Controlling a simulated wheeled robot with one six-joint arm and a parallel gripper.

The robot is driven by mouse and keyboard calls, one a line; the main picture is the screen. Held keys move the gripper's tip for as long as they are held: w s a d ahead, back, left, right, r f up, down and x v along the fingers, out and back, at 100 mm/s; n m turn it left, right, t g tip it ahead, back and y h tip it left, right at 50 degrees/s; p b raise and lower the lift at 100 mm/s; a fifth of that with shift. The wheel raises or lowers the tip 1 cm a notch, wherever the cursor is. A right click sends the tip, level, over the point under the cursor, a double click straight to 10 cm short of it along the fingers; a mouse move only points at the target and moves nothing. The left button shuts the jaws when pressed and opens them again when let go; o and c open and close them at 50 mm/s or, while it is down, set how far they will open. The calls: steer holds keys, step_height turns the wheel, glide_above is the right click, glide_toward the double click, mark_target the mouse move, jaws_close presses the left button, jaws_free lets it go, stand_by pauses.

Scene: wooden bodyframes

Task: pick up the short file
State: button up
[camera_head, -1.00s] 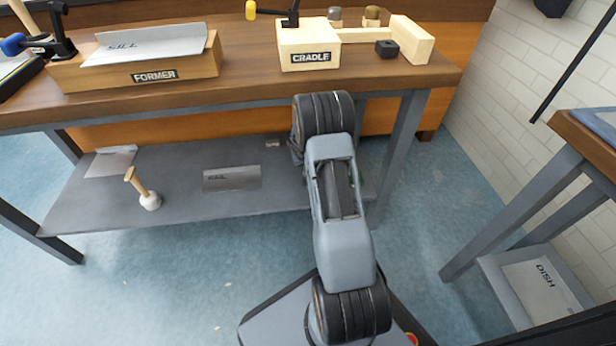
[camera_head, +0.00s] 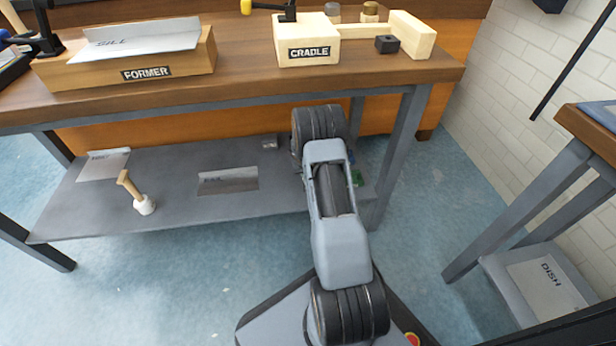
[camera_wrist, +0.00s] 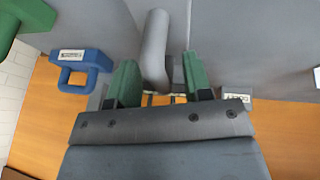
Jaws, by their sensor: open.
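No thing can be surely told as the short file in these views. My gripper (camera_wrist: 160,60) is open in the wrist view, with its two green fingers apart. A grey, round-ended bar (camera_wrist: 155,45) shows between and beyond the fingers; I cannot tell what it is or whether it touches them. A blue piece with a loop and a white label (camera_wrist: 85,65) lies left of the fingers. A green piece (camera_wrist: 12,25) is at the upper left corner. In the head view my arm hides the gripper, which is under the bench, near the right end of the lower shelf.
The lower shelf (camera_head: 100,215) holds a mallet (camera_head: 138,195) and a SILL sheet (camera_head: 228,181). The bench top (camera_head: 250,75) above carries the FORMER block (camera_head: 190,65) and the CRADLE block (camera_head: 308,38). A bench leg (camera_head: 400,160) stands right of my arm. A second table (camera_head: 590,130) is at right.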

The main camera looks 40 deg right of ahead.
steer(key=shift+c, duration=0.4)
jaws_close()
steer(key=shift+r, duration=0.15)
steer(key=shift+r+p, duration=0.5)
steer(key=shift+r, duration=0.15)
steer(key=s+a+r+b, duration=0.2)
steer(key=s+a+r, duration=0.1)
steer(key=a+r, duration=0.8)
steer(key=shift+s+a+r, duration=0.25)
steer(key=shift+a, duration=1.05)
